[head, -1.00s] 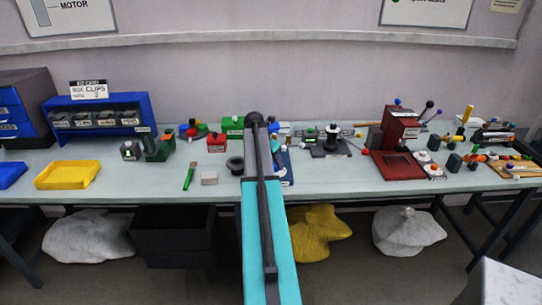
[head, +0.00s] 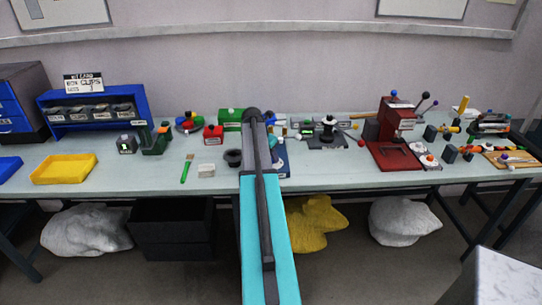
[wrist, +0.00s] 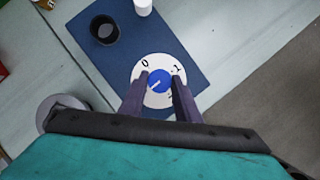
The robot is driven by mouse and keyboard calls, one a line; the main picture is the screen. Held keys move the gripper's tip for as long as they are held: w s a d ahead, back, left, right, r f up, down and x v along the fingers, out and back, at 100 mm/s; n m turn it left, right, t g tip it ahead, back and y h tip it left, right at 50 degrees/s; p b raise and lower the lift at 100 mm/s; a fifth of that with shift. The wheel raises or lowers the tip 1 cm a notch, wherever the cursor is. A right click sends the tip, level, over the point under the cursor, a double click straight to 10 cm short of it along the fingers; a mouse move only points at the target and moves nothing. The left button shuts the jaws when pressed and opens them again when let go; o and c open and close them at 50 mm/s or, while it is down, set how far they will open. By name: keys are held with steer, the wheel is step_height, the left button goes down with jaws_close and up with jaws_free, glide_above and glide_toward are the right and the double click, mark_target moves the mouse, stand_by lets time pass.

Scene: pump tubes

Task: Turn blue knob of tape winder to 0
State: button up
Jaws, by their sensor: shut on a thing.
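In the wrist view a round white dial (wrist: 140,72) lies on a dark blue base plate (wrist: 185,40). The blue knob (wrist: 158,78) is at its middle, with a short white mark that seems to point to the lower left. A "0" is printed at the dial's upper left and a "1" at its upper right; a third mark below is partly hidden. My gripper (wrist: 159,80) has one finger on each side of the knob and is shut on it. In the head view my arm hides the knob and dial; only the edge of the blue plate (head: 284,160) shows.
A dark cup (wrist: 105,30) and a white cylinder (wrist: 143,5) stand on or by the plate. In the head view a yellow tray (head: 64,169), a green-handled brush (head: 186,170) and a red press (head: 396,130) stand on the bench.

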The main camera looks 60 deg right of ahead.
steer(key=shift+r, duration=0.1)
steer(key=shift+c, duration=0.4)
steer(key=shift+n+t+p, duration=0.5)
steer(key=shift+n+p, duration=0.1)
steer(key=shift+n, duration=0.4)
steer(key=shift+n+t, duration=0.3)
steer(key=shift+n, duration=0.4)
steer(key=shift+p, duration=0.35)
steer(key=shift+n+t+p, duration=0.3)
steer(key=shift+n+t, duration=0.4)
steer(key=shift+n, duration=1)
steer(key=o, duration=0.9)
